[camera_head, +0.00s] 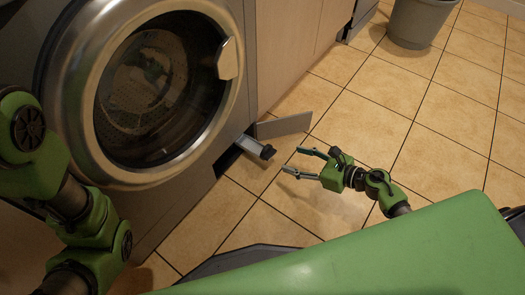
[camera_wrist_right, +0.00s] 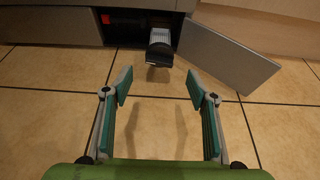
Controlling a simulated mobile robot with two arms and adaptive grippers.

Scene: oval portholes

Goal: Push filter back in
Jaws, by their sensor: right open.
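The filter (camera_head: 253,146) is a light grey piece with a dark knob at its front end. It sticks out of the dark opening (camera_head: 226,161) at the lower right of the washing machine's front. In the right wrist view the filter (camera_wrist_right: 159,48) shows at the top middle, ahead of the fingers. My right gripper (camera_head: 294,161) is open and empty, a short way in front of the knob and apart from it; its two fingers also show in the right wrist view (camera_wrist_right: 158,87). My left arm is at the left edge, but its gripper is not visible.
The grey flap (camera_head: 284,126) stands swung open to the right of the filter. The washing machine's round door (camera_head: 155,95) is shut. A grey bin (camera_head: 418,22) stands at the back right. The tiled floor (camera_head: 400,115) around my right gripper is clear.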

